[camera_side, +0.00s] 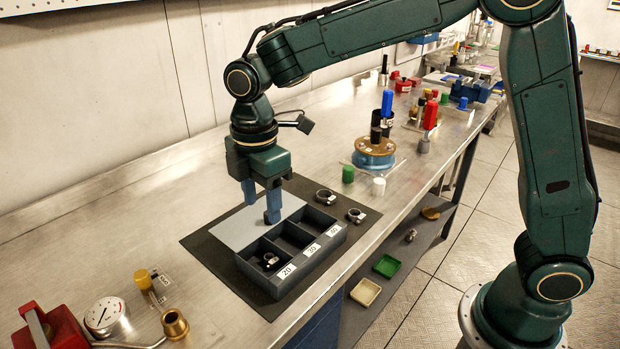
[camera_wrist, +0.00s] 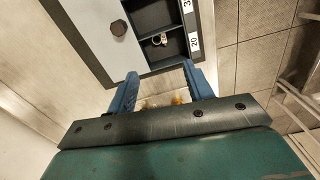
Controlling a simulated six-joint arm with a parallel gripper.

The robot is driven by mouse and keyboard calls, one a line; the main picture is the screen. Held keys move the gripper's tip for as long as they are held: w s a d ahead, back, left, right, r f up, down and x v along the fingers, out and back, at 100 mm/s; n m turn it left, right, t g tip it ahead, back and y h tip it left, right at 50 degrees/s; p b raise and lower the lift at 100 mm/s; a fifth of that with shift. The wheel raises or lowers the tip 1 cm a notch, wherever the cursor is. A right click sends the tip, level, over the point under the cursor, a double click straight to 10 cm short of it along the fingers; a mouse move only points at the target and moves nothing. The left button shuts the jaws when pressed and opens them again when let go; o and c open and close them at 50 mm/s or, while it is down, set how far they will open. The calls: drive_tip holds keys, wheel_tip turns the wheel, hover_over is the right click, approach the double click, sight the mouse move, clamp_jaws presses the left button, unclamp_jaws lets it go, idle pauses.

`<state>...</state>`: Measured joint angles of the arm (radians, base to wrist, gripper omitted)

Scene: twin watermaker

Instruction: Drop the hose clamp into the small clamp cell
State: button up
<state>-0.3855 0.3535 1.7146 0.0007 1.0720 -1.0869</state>
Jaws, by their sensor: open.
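The dark grey tray (camera_side: 283,279) has three cells in a row, with a label reading 20 at its near end. A hose clamp (camera_side: 269,261) lies inside the cell marked 20; it also shows in the wrist view (camera_wrist: 159,39). A light grey plate (camera_side: 238,229) adjoins the cells on the left; in the wrist view it carries a dark round knob (camera_wrist: 118,29). My gripper (camera_side: 260,202) is open and empty, fingers down over the plate; in the wrist view its fingers (camera_wrist: 159,74) are apart, with nothing between them.
Two other clamps, one farther left (camera_side: 325,196) and one nearer the edge (camera_side: 356,215), lie on the dark mat (camera_side: 215,262) beyond the tray. A pressure gauge (camera_side: 104,315) and red block stand near left. A blue spool (camera_side: 373,158) stands farther back.

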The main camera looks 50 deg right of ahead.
drive_tip(key=shift+r, duration=2.55)
drive_tip(key=shift+d, duration=0.1)
drive_tip(key=s+d+r+m+t, duration=0.3)
drive_tip(key=s+d+r+m, duration=0.3)
drive_tip(key=s+d+m, duration=0.35)
drive_tip(key=s+d+f+m+t, duration=0.1)
drive_tip(key=s+d+f+m, duration=0.1)
drive_tip(key=s, duration=0.5)
drive_tip(key=s+d+f+m+t, duration=0.1)
drive_tip(key=s+d+m, duration=0.4)
drive_tip(key=s, duration=0.1)
drive_tip(key=shift+s+f+t, duration=0.3)
drive_tip(key=shift+s+f, duration=0.05)
